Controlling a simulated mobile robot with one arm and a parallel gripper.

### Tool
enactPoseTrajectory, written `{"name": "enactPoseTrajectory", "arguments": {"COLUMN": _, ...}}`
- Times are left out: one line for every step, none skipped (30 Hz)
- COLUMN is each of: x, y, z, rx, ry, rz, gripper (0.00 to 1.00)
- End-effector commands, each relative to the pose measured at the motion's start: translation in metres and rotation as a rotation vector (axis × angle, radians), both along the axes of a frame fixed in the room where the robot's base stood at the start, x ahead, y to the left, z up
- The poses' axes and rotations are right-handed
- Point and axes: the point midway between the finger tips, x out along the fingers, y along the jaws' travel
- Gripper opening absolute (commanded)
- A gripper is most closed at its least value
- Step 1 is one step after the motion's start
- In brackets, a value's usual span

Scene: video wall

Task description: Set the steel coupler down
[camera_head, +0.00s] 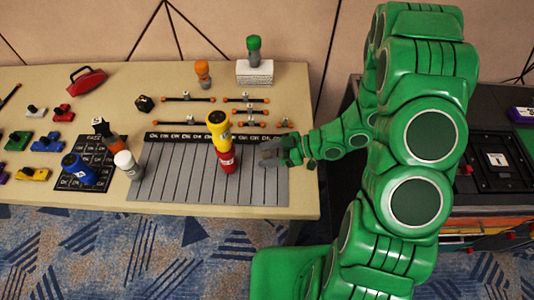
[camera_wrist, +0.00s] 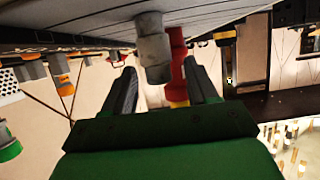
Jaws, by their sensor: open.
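The steel coupler (camera_wrist: 154,50) is a grey cylinder with a narrower end. In the wrist view, where the scene appears upside down, it stands on the grey slatted mat between my fingers. My gripper (camera_wrist: 160,75) is open, with a visible gap between each finger and the coupler. In the head view my gripper (camera_head: 270,152) is low over the right part of the slatted mat (camera_head: 265,187). There the coupler is hard to tell from the grey jaws.
A red and yellow upright piece (camera_head: 225,160) stands just left of my gripper, behind the coupler in the wrist view. A white-grey cylinder (camera_head: 128,165) and a blue piece (camera_head: 80,168) are farther left. Small bars lie behind. The table's right edge is close to my arm.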

Motion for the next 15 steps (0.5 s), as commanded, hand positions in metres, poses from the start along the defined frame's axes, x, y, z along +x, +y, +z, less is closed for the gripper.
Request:
{"name": "enactPoseTrajectory", "arguments": {"x": 0.0, "y": -0.005, "z": 0.001, "rx": -0.003, "ry": -0.001, "rz": -0.001, "gripper": 0.58}}
{"name": "enactPoseTrajectory", "arguments": {"x": 0.0, "y": -0.008, "z": 0.002, "rx": -0.003, "ry": -0.001, "rz": -0.002, "gripper": 0.58}}
{"name": "enactPoseTrajectory", "arguments": {"x": 0.001, "y": -0.012, "z": 0.004, "rx": -0.004, "ry": -0.002, "rz": -0.001, "gripper": 0.58}}
{"name": "enactPoseTrajectory", "arguments": {"x": 0.001, "y": -0.015, "z": 0.005, "rx": -0.003, "ry": -0.002, "rz": -0.002, "gripper": 0.58}}
{"name": "enactPoseTrajectory", "arguments": {"x": 0.001, "y": -0.019, "z": 0.007, "rx": -0.003, "ry": -0.002, "rz": -0.002, "gripper": 0.58}}
{"name": "enactPoseTrajectory", "arguments": {"x": 0.001, "y": -0.023, "z": 0.009, "rx": -0.003, "ry": -0.002, "rz": -0.001, "gripper": 0.58}}
{"name": "enactPoseTrajectory", "arguments": {"x": 0.0, "y": -0.026, "z": 0.01, "rx": -0.002, "ry": -0.002, "rz": -0.001, "gripper": 0.58}}
{"name": "enactPoseTrajectory", "arguments": {"x": 0.001, "y": -0.029, "z": 0.012, "rx": -0.001, "ry": -0.002, "rz": -0.003, "gripper": 0.58}}
{"name": "enactPoseTrajectory", "arguments": {"x": 0.001, "y": -0.033, "z": 0.014, "rx": -0.002, "ry": -0.002, "rz": -0.003, "gripper": 0.58}}
{"name": "enactPoseTrajectory", "arguments": {"x": 0.001, "y": -0.037, "z": 0.015, "rx": -0.003, "ry": -0.002, "rz": -0.003, "gripper": 0.58}}
{"name": "enactPoseTrajectory", "arguments": {"x": 0.001, "y": -0.04, "z": 0.016, "rx": -0.004, "ry": -0.002, "rz": -0.002, "gripper": 0.58}}
{"name": "enactPoseTrajectory", "arguments": {"x": 0.001, "y": -0.045, "z": 0.018, "rx": -0.004, "ry": -0.002, "rz": -0.003, "gripper": 0.58}}
{"name": "enactPoseTrajectory", "arguments": {"x": 0.001, "y": -0.048, "z": 0.019, "rx": -0.004, "ry": -0.002, "rz": -0.002, "gripper": 0.58}}
{"name": "enactPoseTrajectory", "arguments": {"x": 0.001, "y": -0.051, "z": 0.02, "rx": -0.003, "ry": -0.002, "rz": -0.002, "gripper": 0.58}}
{"name": "enactPoseTrajectory", "arguments": {"x": 0.0, "y": -0.055, "z": 0.022, "rx": -0.002, "ry": -0.001, "rz": -0.002, "gripper": 0.58}}
